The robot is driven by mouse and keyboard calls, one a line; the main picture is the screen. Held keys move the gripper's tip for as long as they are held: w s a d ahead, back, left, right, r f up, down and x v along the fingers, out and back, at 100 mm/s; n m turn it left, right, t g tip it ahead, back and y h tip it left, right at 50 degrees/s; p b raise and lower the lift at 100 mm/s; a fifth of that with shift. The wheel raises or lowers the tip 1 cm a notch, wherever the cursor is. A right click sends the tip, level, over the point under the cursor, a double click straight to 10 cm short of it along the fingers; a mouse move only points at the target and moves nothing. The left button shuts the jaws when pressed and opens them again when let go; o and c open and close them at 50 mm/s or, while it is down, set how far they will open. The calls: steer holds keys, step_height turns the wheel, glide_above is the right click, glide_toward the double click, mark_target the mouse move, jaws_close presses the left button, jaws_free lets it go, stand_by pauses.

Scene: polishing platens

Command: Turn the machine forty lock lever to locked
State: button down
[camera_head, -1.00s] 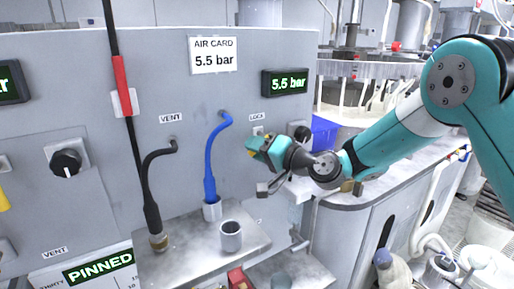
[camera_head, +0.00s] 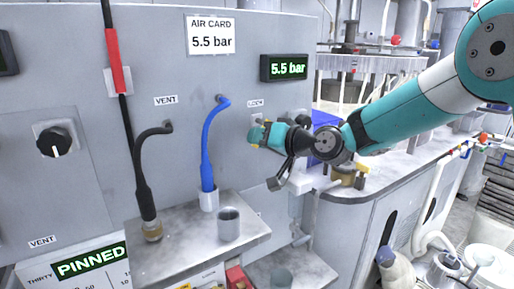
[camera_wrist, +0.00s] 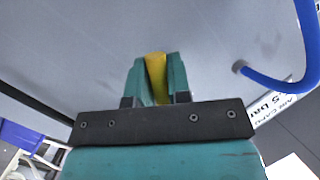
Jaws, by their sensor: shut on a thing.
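My gripper (camera_head: 258,134) is at the grey machine panel, just below the small LOCK label (camera_head: 255,103). In the wrist view its teal fingers (camera_wrist: 156,78) are shut on a yellow lever (camera_wrist: 156,75), which fills the gap between them.
A blue hose (camera_head: 207,150) and a black hose (camera_head: 142,180) hang left of my gripper. A metal cup (camera_head: 228,224) stands on the steel shelf (camera_head: 180,255) below. A 5.5 bar display (camera_head: 287,67) is above right. A black knob (camera_head: 54,142) sits far left.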

steer(key=shift+w+d+f+n+t+h+b, duration=0.1)
steer(key=shift+w+d+n+h+b, duration=0.15)
steer(key=shift+n+h+b, duration=0.5)
steer(key=shift+w+d+f+n+t+h+b, duration=0.15)
steer(key=shift+d+n+h+b, duration=0.15)
steer(key=shift+n+b, duration=0.85)
steer(key=shift+w+d+f+n+t+h+b, duration=0.1)
steer(key=shift+w+d+n+h+b, duration=0.15)
steer(key=shift+n+h+b, duration=0.6)
steer(key=shift+d+y+b, duration=0.1)
steer(key=shift+y+b, duration=0.2)
steer(key=c, duration=1.1)
jaws_free()
steer(key=b+v, duration=0.3)
steer(key=v, duration=1.4)
steer(key=shift+s+d+r+b, duration=0.1)
steer(key=shift+d+r+b, duration=0.1)
steer(key=shift+b, duration=0.1)
